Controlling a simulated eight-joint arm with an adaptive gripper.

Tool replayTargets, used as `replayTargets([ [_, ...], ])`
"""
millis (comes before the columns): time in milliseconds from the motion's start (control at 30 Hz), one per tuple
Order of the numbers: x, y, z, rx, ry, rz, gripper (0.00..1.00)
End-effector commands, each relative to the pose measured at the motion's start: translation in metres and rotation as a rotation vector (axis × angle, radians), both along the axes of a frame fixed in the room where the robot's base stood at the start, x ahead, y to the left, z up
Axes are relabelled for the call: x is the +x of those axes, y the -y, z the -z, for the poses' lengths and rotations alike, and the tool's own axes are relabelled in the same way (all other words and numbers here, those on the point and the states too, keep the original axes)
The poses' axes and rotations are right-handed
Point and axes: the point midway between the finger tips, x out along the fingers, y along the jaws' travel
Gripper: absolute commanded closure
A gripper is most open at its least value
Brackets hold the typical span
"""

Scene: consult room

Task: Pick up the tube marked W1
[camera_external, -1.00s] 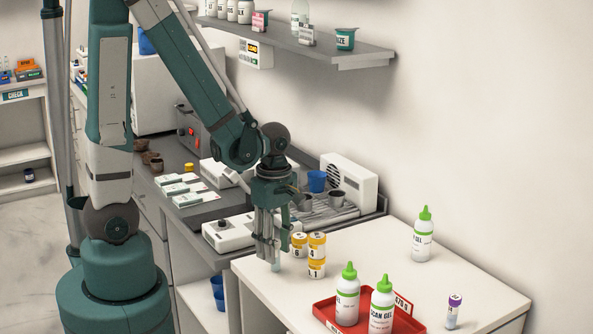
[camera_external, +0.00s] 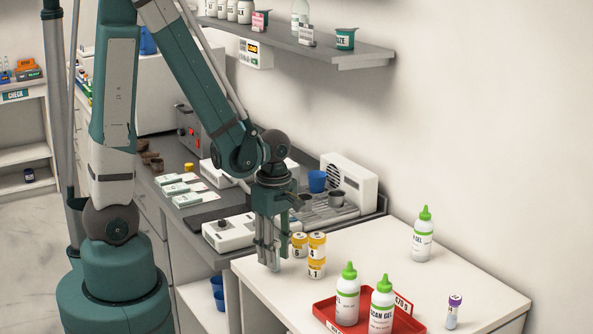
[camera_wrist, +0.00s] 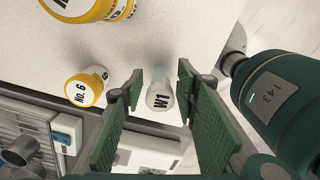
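The tube marked W1 (camera_wrist: 160,97) shows its pale, rounded end with black W1 lettering in the wrist view. It lies between the two green-padded fingers of my gripper (camera_wrist: 159,82). A gap shows on each side of it, so the fingers are open. In the external view my gripper (camera_external: 268,257) points down at the near left corner of the white table (camera_external: 375,256). There the fingers largely hide the tube, and I cannot make it out clearly.
Yellow-capped jars stand just right of my gripper, one marked No. 6 (camera_wrist: 84,90); the front jar (camera_external: 316,268) is close too. A red tray (camera_external: 327,312) holds green-capped gel bottles. Another gel bottle (camera_external: 422,241) and a purple-capped tube (camera_external: 453,312) stand farther right.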

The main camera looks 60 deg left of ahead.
Motion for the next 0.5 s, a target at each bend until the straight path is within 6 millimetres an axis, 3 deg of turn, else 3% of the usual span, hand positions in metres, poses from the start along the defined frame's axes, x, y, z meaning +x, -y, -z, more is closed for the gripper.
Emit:
replayTargets([
  [167, 0.0000, 0.0000, 0.0000, 0.000, 0.000, 0.000, 0.92],
  [500, 0.0000, 0.0000, -0.0001, 0.000, 0.000, 0.000, 0.92],
])
